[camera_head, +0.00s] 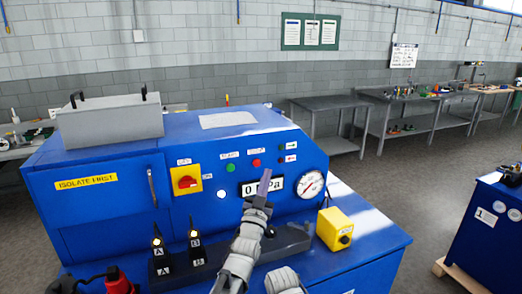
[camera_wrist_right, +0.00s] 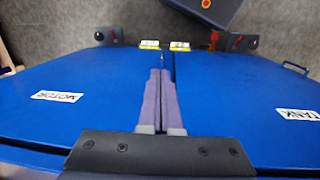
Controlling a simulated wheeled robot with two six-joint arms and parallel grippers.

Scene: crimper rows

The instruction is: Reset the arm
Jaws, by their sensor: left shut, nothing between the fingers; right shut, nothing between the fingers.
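My left gripper (camera_head: 264,184) is in the middle of the head view, in front of the blue crimper machine (camera_head: 105,205). My right gripper (camera_wrist_right: 160,76) shows in the right wrist view, with both purple fingers together and empty. It points over a blue surface (camera_wrist_right: 85,90) labelled MOTOR and TANK. In the head view, a grey arm part at the bottom edge is mine; the right fingers are hidden there.
Grey workbenches (camera_head: 330,104) line the wall; another blue unit (camera_head: 487,230) stands at right.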

